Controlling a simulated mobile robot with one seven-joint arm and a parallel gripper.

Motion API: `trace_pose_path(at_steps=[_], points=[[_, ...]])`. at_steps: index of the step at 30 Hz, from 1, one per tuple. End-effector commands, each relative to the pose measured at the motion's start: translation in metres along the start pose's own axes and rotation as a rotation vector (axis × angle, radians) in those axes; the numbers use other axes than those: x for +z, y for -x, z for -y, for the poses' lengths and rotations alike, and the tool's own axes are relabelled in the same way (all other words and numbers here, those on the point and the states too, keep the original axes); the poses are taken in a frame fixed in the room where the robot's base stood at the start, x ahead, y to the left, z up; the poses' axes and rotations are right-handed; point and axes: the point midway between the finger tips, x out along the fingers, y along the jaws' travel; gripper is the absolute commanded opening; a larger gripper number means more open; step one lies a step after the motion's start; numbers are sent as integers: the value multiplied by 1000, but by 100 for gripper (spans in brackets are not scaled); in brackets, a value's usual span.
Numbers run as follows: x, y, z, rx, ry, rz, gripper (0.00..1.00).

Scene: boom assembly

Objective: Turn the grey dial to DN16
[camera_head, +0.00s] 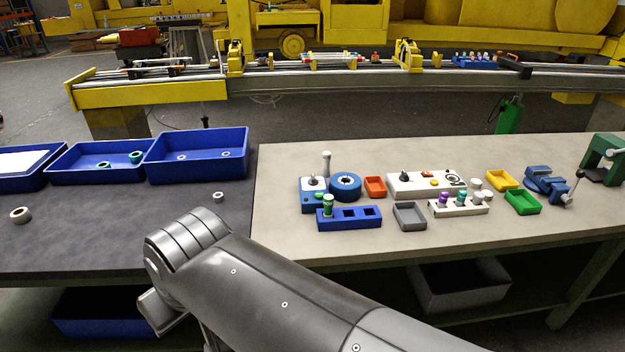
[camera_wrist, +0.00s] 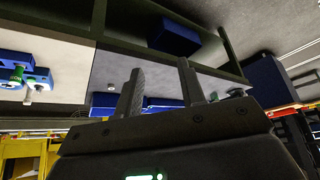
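A white control panel (camera_head: 410,192) lies on the light bench in the head view. It carries a dark knob (camera_head: 404,176) at its left and a round dial-like part (camera_head: 455,180) at its right. A blue box (camera_head: 313,196) with a pale top and a small dark knob stands further left. I cannot tell which of these is the grey dial, and no DN16 mark is readable. My gripper (camera_wrist: 160,66) is open and empty in the wrist view, its two fingers apart. It is away from the panel, and my arm hides it in the head view.
A blue block with sockets (camera_head: 350,222), a blue ring (camera_head: 345,186), a grey tray (camera_head: 410,216) and a white peg rack (camera_head: 458,207) crowd the light bench. Blue bins (camera_head: 196,170) stand on the dark bench (camera_head: 110,235). A blue vise (camera_head: 546,184) is at the right.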

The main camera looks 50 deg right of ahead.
Motion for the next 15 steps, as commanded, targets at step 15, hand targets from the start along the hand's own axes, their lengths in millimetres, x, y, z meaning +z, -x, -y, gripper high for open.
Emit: trace_pose_path(at_steps=[15], points=[[-140, -42, -81, -38, -185, -90, 36]])
